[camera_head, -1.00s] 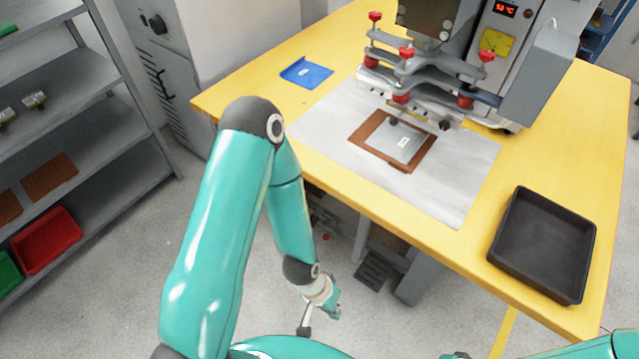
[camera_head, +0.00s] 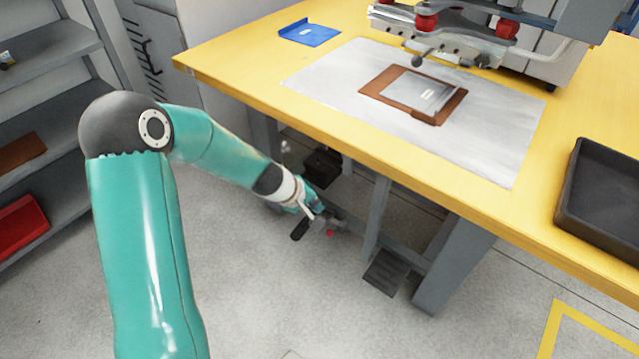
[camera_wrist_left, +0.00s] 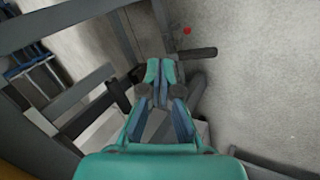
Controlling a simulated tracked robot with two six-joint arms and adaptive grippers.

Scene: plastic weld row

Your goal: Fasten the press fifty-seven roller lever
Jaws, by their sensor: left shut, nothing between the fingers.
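My left gripper (camera_head: 317,208) is low beside the table's underframe, small and partly hidden by its own wrist. In the left wrist view its teal fingertips (camera_wrist_left: 160,72) are together with nothing between them. Just beyond them, a short dark cylindrical bar (camera_wrist_left: 197,53) sticks out to the right from a grey frame part. I cannot tell for sure whether it is the roller lever. A small red spot (camera_wrist_left: 187,31) lies above it; a red spot (camera_head: 330,233) also shows near the gripper in the head view. The press (camera_head: 470,35) stands on the table, its top cut off. My right gripper is out of view.
The yellow table (camera_head: 400,170) carries a white sheet (camera_head: 330,77) with a brown frame (camera_head: 378,85), a blue tray (camera_head: 310,34) and a black tray (camera_head: 590,190). Grey table legs (camera_head: 450,270) and a dark pedal-like plate (camera_head: 386,272) stand close by. Floor in front is clear.

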